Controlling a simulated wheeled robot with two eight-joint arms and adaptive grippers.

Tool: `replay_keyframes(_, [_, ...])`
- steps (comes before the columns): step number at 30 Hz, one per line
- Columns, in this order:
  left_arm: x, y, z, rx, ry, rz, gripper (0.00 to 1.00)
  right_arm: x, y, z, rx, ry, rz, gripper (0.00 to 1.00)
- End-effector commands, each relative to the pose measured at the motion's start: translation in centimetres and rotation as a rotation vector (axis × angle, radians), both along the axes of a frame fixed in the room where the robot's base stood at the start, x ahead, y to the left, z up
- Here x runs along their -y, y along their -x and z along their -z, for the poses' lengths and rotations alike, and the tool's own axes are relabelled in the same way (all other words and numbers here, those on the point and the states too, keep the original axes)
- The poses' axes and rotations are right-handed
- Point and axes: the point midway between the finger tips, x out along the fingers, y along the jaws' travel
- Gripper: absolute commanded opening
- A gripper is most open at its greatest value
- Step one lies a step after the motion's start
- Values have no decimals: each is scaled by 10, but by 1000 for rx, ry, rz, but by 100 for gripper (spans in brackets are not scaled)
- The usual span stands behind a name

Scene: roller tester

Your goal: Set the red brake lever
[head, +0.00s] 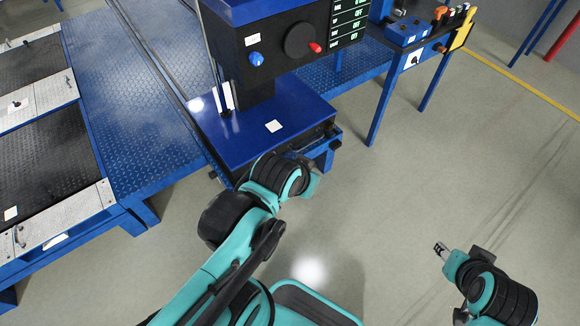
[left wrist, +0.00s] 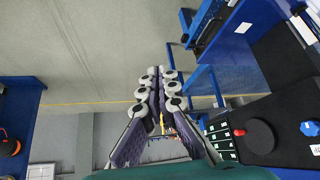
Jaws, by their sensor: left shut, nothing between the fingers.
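The red lever (head: 315,48) juts from the right side of a black round disc (head: 299,40) on the dark control panel of the blue console. In the left wrist view the red lever (left wrist: 239,132) is at the right, off to the side of my fingers. My left gripper (left wrist: 161,78) is shut and empty, its two fingers close together, and it touches nothing. In the head view its fingers are mostly hidden by my wrist, in front of the console's base. My right gripper (head: 441,250) is low at the right, over bare floor and far from the lever; its opening is unclear.
A blue knob (head: 256,59) sits left of the disc, and a green-lit display (head: 348,24) is at its right. The console's blue lower deck (head: 262,130) stands out toward me. A blue-legged bench (head: 408,35) is at the right. Open floor lies in front.

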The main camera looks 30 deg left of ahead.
Motion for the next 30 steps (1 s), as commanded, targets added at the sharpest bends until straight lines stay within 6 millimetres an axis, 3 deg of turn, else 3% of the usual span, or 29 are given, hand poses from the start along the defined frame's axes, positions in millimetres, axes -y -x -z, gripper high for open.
replay_keyframes(7, [-23,-71,-16,-51,-22,13,0,0,0,-8,0,0,0,40])
replay_keyframes(14, [-63,-157,9,-112,-36,44,0,0,0,-16,0,0,0,40])
replay_keyframes(17, [-85,-192,33,-137,-42,60,0,0,0,-19,0,0,0,40])
replay_keyframes(23, [-133,-247,105,-183,-43,94,0,0,0,-25,0,0,0,40])
replay_keyframes(30, [-189,-279,222,-227,-35,141,0,0,0,-33,0,0,0,40])
